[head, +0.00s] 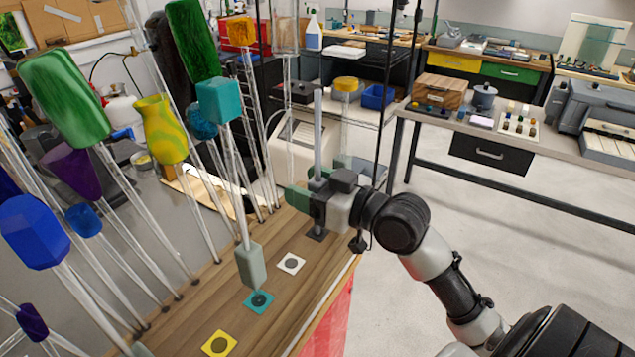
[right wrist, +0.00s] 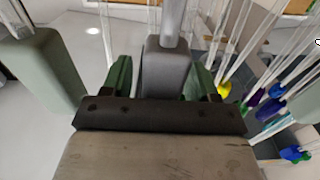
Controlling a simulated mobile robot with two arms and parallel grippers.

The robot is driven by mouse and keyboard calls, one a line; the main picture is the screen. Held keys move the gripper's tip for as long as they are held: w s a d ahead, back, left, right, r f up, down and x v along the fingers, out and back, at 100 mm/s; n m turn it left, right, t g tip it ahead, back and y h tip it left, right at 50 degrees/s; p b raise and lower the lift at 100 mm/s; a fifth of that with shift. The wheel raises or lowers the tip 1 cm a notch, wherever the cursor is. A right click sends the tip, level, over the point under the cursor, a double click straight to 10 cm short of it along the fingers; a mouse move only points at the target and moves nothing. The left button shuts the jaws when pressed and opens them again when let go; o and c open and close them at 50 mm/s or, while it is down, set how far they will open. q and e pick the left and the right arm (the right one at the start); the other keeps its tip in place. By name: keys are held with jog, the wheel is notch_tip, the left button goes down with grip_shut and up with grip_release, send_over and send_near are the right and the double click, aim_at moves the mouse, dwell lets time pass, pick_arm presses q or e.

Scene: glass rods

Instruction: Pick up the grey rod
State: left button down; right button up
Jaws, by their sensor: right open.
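The grey rod (head: 318,135) stands upright near the right edge of the wooden table, its thin shaft rising above my right gripper (head: 308,188). In the right wrist view its grey block (right wrist: 166,70) sits between the two green fingers of my right gripper (right wrist: 163,78), with the thin shaft (right wrist: 172,22) above it. The fingers are open around the block, with a small gap visible on the right side. In the head view the gripper largely hides the block. A dark grey square (head: 316,235) lies on the table below. My left gripper is not in view.
A rod with a pale green block (head: 250,265) stands close to the left, and its block also shows in the wrist view (right wrist: 42,72). White (head: 291,263), teal (head: 259,302) and yellow (head: 219,344) squares mark the table. Several tall glass rods crowd the left side.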

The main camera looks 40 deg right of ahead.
jog(key=c, duration=1)
jog(key=shift+r, duration=0.15)
